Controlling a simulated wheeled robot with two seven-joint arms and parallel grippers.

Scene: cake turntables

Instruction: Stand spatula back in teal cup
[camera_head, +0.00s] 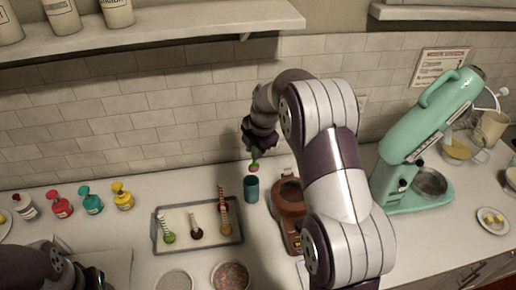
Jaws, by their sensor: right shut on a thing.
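The teal cup (251,190) stands upright on the counter, right of the tray, with its opening facing up. My right gripper (259,146) is above the cup, pointing down, and is shut on the spatula (254,164). Only a short green and pink part of the spatula shows below the fingers. It hangs just above the cup's rim and looks apart from it. The rest of the spatula is hidden by the gripper. My left arm is at the bottom left corner; its gripper (94,279) is partly cut off and its fingers are unclear.
A grey tray (155,237) with several striped-handled tools lies left of the cup. A brown appliance (288,208) stands close right of the cup, beside my right arm. Coloured bottles (92,201) line the left. A mint stand mixer (425,135) is at the right.

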